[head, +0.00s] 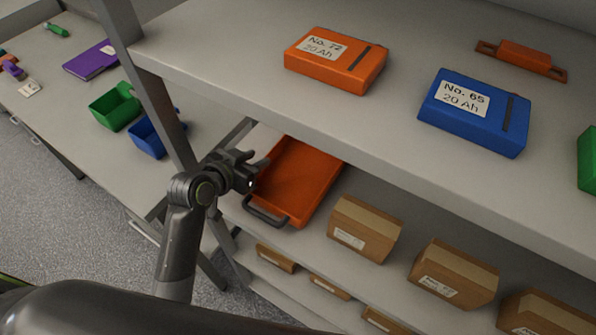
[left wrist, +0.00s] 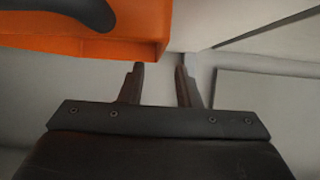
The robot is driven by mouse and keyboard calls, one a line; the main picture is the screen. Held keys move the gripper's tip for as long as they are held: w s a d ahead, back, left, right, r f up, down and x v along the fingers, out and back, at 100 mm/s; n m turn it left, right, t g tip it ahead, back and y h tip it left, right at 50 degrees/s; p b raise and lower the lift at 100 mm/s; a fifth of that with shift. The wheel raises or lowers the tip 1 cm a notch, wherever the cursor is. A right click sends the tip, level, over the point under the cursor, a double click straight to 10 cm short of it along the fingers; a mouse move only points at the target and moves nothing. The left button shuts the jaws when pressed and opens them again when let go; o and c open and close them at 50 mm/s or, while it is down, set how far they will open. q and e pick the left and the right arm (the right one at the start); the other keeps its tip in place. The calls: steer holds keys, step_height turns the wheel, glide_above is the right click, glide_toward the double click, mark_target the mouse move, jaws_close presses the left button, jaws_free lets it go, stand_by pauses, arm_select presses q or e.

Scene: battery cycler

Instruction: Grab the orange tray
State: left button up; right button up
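The orange tray (head: 299,181) lies on the shelf below the top one, at its left end. Its dark handle (head: 266,217) sticks out at the near side. My left gripper (head: 262,170) is at the tray's left edge in the head view. In the left wrist view the tray (left wrist: 95,47) fills the upper left, with part of the dark handle (left wrist: 75,12) across it. The two fingers of my left gripper (left wrist: 161,75) are apart with nothing between them. They point just to the right of the tray's corner. My right gripper does not show.
An orange battery box (head: 360,80) and a blue one (head: 500,125) sit on the top shelf above. Cardboard boxes (head: 365,230) stand right of the tray. A shelf post (head: 160,105) rises left of my gripper. A side table holds green (head: 112,108) and blue (head: 147,140) bins.

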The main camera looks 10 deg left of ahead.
mark_target(268, 154)
arm_select(q)
steer(key=p+x, duration=0.1)
steer(key=x, duration=0.3)
steer(key=shift+d+f, duration=0.15)
steer(key=shift+w+f+p, duration=0.25)
steer(key=shift+w+p, duration=0.05)
jaws_close()
steer(key=shift+d+r, duration=0.1)
